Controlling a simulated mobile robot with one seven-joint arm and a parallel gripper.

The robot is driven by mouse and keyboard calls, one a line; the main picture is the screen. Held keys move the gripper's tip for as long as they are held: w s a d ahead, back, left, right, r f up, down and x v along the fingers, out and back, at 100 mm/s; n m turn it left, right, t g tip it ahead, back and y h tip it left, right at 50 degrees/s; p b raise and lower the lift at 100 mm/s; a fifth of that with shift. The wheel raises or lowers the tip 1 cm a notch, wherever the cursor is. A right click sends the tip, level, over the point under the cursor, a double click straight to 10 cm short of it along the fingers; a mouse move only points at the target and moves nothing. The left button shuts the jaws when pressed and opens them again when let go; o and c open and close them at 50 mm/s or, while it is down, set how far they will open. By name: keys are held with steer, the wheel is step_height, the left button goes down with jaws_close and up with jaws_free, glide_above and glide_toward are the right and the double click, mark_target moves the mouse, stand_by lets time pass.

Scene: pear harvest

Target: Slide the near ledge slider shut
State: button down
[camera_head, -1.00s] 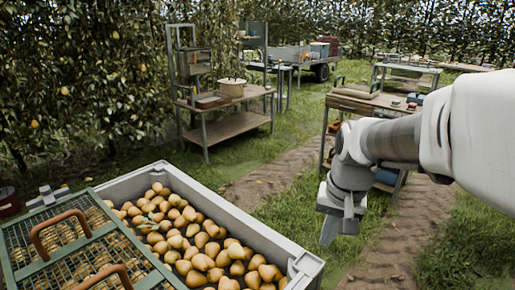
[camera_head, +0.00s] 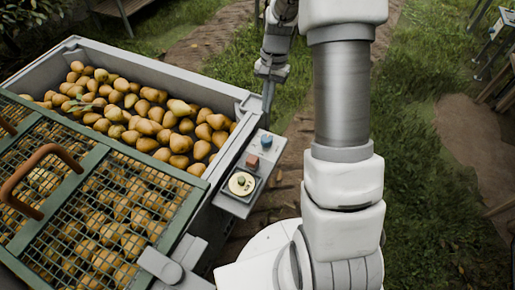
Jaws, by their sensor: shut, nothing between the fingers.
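A grey control ledge (camera_head: 229,199) sticks out from the right side of the pear bin. It carries a round pale dial with a green centre (camera_head: 241,183), a small reddish-brown block (camera_head: 252,161) and a blue knob (camera_head: 266,141). I cannot tell for certain which part is the slider or how far it stands open. My gripper (camera_head: 268,108) is beyond the ledge, near the bin's far right corner, pointing down. It is shut, with nothing seen in it, and appears apart from the ledge controls. My arm covers the view right of the ledge.
The grey bin (camera_head: 150,62) holds many pears (camera_head: 150,118). A green-framed mesh cover (camera_head: 92,172) with brown handles (camera_head: 32,180) lies over its near part. Grass (camera_head: 425,110) and a dirt path lie to the right; a bench (camera_head: 495,45) stands at the far right.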

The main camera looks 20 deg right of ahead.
mark_target(252, 164)
steer(key=shift+m+g, duration=0.3)
steer(key=f, duration=0.4)
steer(key=shift+w+d+f+b, duration=0.3)
steer(key=shift+d+f+b, duration=0.05)
steer(key=shift+b, duration=0.05)
steer(key=b+x, duration=0.3)
steer(key=x, duration=0.6)
steer(key=shift+a+f+b, duration=0.2)
steer(key=shift+f+b, duration=0.1)
steer(key=shift+f, duration=0.05)
steer(key=shift+s+a+f+b, duration=0.15)
steer(key=shift+s+a+b, duration=0.3)
steer(key=shift+s+a, duration=1.05)
